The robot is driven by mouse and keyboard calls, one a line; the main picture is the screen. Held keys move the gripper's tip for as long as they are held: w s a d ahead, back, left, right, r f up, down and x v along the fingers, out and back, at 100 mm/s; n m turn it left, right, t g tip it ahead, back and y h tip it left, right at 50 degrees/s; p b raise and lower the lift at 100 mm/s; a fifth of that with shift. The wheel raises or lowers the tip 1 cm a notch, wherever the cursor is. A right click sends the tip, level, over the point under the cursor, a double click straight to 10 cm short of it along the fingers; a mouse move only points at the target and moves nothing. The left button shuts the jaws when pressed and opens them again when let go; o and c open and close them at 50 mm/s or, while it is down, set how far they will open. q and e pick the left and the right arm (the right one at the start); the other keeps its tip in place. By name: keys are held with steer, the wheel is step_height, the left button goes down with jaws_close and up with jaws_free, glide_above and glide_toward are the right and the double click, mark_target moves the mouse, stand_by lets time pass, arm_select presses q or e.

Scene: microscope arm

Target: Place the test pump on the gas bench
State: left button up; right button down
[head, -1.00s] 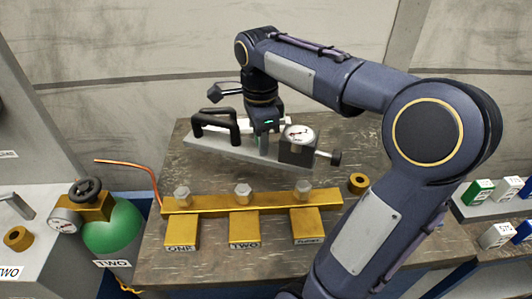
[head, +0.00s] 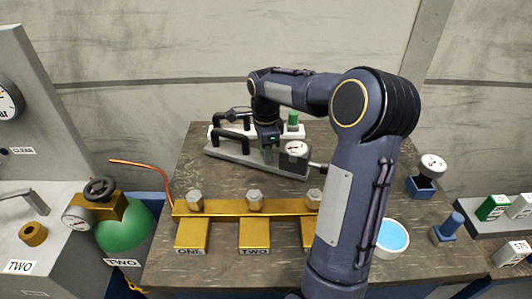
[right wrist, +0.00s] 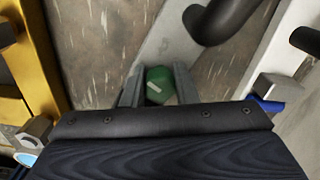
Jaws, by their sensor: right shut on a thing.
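The test pump is a long grey plate (head: 228,152) with a black handle and a round white gauge (head: 297,149) on a dark block at its right end. It is over the back part of the dark bench top (head: 200,187); I cannot tell whether it touches the surface. My right gripper (head: 268,152) points down at the middle of the plate and is shut on the pump. In the right wrist view, a green part (right wrist: 159,86) of the pump sits between the fingertips (right wrist: 157,88). My left gripper is not in view.
A white rack (head: 219,131) with a green cylinder (head: 293,119) stands just behind the pump. A brass manifold (head: 225,208) lies in front. A blue-filled dish (head: 391,238), a blue-based gauge (head: 420,186) and a blue fitting (head: 449,228) stand on the right. A green gas bottle (head: 122,235) is at left.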

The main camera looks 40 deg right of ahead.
steer(key=shift+f, duration=0.35)
steer(key=shift+f, duration=0.15)
steer(key=c, duration=1.1)
jaws_free()
steer(key=shift+c, duration=0.2)
step_height(320, 180, up, 12)
steer(key=p, duration=0.1)
steer(key=s+a+f+n+t+y, duration=0.2)
steer(key=s+a+f+n, duration=0.1)
steer(key=s+a+n, duration=0.7)
steer(key=s+a+f+n+t+y, duration=0.1)
steer(key=s+a+f+n+t, duration=0.2)
steer(key=s+a+n, duration=0.7)
steer(key=shift+s+a+f+n+t+y, duration=0.35)
steer(key=shift+s+n, duration=0.2)
steer(key=shift+n, duration=0.35)
